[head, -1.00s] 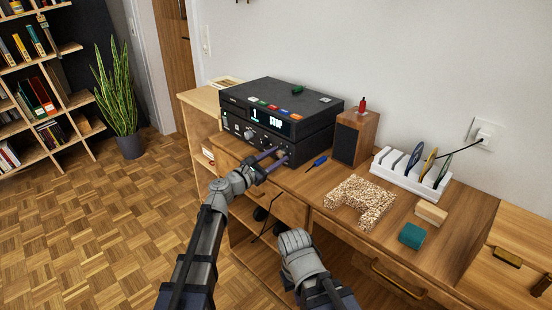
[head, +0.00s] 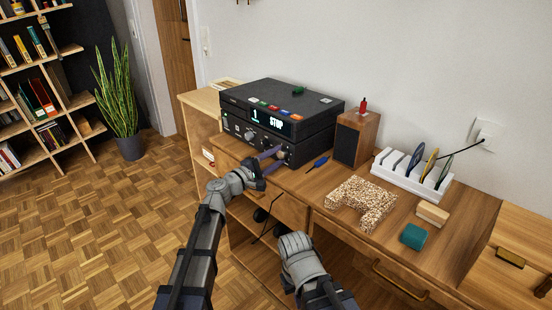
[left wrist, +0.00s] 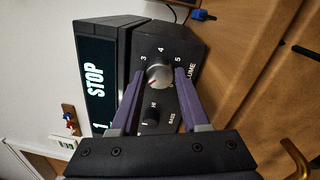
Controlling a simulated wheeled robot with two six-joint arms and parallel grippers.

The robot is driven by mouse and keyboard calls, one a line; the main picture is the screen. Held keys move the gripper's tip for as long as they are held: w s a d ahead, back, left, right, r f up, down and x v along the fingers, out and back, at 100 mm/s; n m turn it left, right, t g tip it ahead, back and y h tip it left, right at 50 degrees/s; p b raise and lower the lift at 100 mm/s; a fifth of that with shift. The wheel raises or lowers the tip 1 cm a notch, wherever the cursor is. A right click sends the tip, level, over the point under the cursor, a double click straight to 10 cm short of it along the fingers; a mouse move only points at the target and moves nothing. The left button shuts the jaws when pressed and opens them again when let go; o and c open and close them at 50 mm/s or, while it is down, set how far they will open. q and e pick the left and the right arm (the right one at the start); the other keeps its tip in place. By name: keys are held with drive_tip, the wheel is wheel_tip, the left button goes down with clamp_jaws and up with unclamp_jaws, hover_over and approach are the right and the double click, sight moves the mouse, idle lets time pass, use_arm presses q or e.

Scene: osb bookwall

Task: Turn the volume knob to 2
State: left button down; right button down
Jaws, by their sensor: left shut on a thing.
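The volume knob (left wrist: 159,75) is a round silver knob on the dark front panel of the stereo (head: 285,118), with a red pointer line. In the left wrist view the printed 3, 4 and 5 show around it. The pointer slants toward the lower left of the picture; I cannot tell its exact number. My left gripper (head: 279,156) is at the right end of the lower front panel. In the left wrist view its two purple fingers (left wrist: 159,82) are on either side of the knob, shut on it. Only my right forearm shows, low in the head view.
A smaller bass knob (left wrist: 151,115) sits close by, between my fingers' lower parts.

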use_arm(q)
drive_tip(key=shift+m, duration=2.2)
drive_tip(key=shift+c, duration=2)
unclamp_jaws()
drive_tip(key=v, duration=0.7)
drive_tip(key=shift+s+a, duration=0.25)
drive_tip(key=shift+a, duration=0.1)
drive_tip(key=shift+f+m, duration=0.1)
drive_tip(key=shift+m, duration=0.2)
